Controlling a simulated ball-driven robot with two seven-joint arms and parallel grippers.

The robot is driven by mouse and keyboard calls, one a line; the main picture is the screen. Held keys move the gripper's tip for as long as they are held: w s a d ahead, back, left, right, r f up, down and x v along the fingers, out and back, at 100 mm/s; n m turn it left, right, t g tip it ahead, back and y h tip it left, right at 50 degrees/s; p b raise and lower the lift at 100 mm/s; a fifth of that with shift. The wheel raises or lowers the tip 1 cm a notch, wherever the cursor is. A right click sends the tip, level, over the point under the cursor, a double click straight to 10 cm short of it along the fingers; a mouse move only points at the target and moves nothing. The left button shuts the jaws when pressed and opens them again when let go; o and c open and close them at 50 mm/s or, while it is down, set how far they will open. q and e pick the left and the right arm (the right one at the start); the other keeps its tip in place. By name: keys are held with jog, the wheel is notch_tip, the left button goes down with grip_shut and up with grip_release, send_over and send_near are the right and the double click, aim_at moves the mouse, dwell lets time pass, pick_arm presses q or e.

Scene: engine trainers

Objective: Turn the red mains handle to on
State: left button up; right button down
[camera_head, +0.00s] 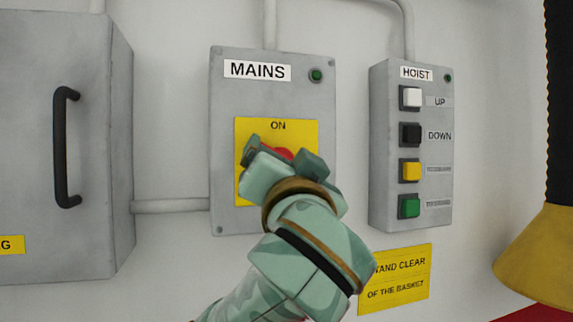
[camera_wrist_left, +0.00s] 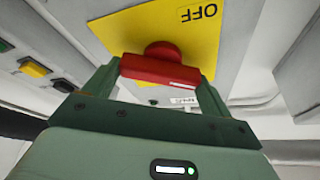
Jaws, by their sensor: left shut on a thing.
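The grey mains box (camera_head: 225,130) is on the wall in the middle of the head view. Its yellow plate (camera_head: 300,130) reads ON at the top. The red handle (camera_head: 281,152) is mostly hidden there behind my left gripper (camera_head: 284,160). In the left wrist view the red handle (camera_wrist_left: 160,68) lies between the two green fingers of my left gripper (camera_wrist_left: 157,82), which is shut on it. A white line marks its right end. The plate's OFF label (camera_wrist_left: 198,13) shows upside down above it. Whether the handle points exactly at a label is unclear. My right gripper is not in view.
The hoist box (camera_head: 385,160) with its buttons is right of the mains box. A grey cabinet (camera_head: 95,110) with a black handle is at the left. A yellow sign (camera_head: 410,275) is low on the right, behind my left arm.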

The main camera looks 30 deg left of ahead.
pick_arm(q)
jog(key=shift+m+g+h+p, duration=0.25)
jog(key=shift+m+h+p, duration=0.55)
jog(key=shift+m, duration=1.5)
jog(key=shift+m+g+h+p, duration=0.2)
jog(key=shift+m+h+p, duration=0.65)
jog(key=shift+m, duration=1.45)
jog(key=shift+m+g+h+p, duration=0.4)
jog(key=shift+m+h, duration=0.65)
jog(key=shift+m, duration=1.25)
jog(key=o, duration=0.9)
jog(key=shift+c, duration=0.2)
